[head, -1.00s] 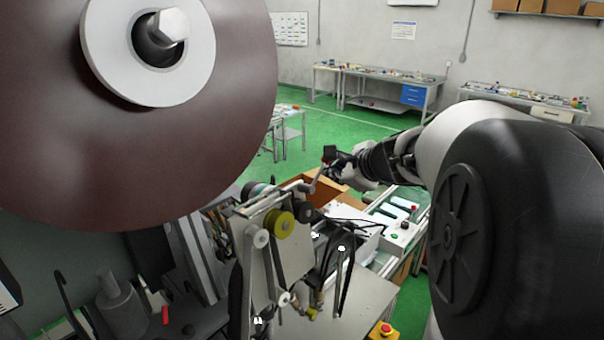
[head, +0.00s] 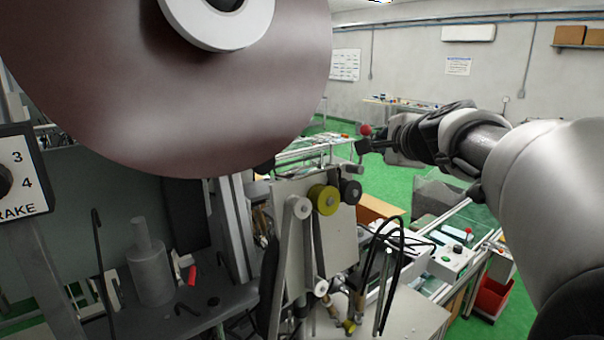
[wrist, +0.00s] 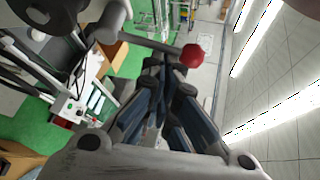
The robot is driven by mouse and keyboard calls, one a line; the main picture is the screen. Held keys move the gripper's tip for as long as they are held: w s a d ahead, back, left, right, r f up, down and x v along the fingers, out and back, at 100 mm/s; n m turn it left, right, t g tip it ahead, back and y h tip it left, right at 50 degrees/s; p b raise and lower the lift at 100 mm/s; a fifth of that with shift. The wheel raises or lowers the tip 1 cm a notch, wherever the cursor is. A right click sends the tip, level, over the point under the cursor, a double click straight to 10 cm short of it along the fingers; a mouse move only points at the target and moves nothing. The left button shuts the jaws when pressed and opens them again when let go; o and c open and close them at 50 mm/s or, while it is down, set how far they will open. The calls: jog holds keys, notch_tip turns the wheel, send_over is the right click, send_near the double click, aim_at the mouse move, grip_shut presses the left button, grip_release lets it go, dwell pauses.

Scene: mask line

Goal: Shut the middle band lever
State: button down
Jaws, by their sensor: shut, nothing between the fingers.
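The lever is a grey rod (wrist: 150,41) with a red ball knob (wrist: 193,55). In the wrist view it crosses just beyond my fingertips, with the knob to their right. In the head view the red knob (head: 365,130) stands above the black and yellow rollers, its rod mostly hidden or too small to make out. My gripper (head: 370,147) is just beside and below the knob, reaching in from the right. In the wrist view my gripper (wrist: 163,66) has its dark fingers together and empty. I cannot tell whether they touch the rod.
A large brown reel (head: 180,80) fills the upper left. A yellow roller (head: 324,199) and a black roller (head: 350,191) sit on the machine plate. A white control box (head: 450,262) and a red bin (head: 492,296) are at the right. Green floor lies beyond.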

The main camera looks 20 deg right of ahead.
jog(key=a+n+b, duration=0.1)
jog(key=b, duration=0.1)
jog(key=r+n+t+b, duration=0.1)
jog(key=b, duration=0.1)
jog(key=shift+s+a+h, duration=0.2)
jog(key=shift+a+h, duration=0.1)
jog(key=shift+a, duration=0.1)
dwell(0.5)
